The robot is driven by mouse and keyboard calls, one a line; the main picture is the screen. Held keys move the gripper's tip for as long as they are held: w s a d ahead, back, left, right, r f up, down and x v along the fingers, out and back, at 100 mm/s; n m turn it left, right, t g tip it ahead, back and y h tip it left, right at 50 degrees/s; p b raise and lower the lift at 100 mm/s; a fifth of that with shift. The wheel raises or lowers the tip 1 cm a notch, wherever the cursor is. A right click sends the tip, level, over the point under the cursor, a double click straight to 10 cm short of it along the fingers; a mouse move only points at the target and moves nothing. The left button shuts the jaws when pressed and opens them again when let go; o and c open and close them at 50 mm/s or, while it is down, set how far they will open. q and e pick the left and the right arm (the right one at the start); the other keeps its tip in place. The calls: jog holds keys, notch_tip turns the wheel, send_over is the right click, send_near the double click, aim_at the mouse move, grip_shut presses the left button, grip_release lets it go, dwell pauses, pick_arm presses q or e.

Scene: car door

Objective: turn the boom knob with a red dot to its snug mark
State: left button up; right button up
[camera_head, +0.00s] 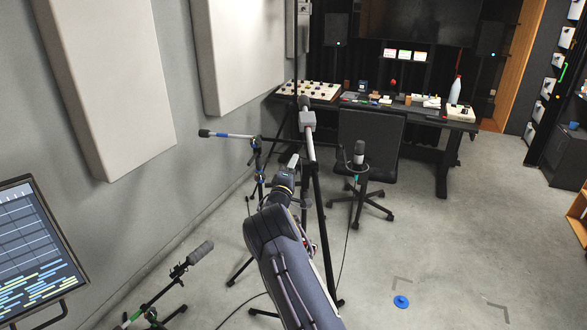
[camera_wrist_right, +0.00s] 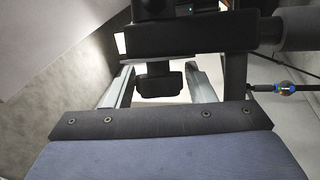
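My right gripper (camera_head: 293,163) reaches up to a tall dark microphone stand with a grey joint (camera_head: 307,120) near its top. In the right wrist view, my gripper's two fingers (camera_wrist_right: 159,76) stand wide apart. A black knob-like block (camera_wrist_right: 160,86) lies between them under a dark bar (camera_wrist_right: 188,40), with a gap on each side. I see no red dot or snug mark in either view, so I cannot tell if this block is the task's knob. My left gripper is not in view.
A stand with a blue-banded boom (camera_head: 232,136) is left of my gripper. A low microphone stand (camera_head: 188,262) is at lower left, beside a screen (camera_head: 35,250). A chair (camera_head: 370,140) and desk (camera_head: 452,124) stand behind. A blue disc (camera_head: 401,302) lies on open floor.

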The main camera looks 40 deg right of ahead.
jog(key=c, duration=0.6)
jog(key=shift+c, duration=0.2)
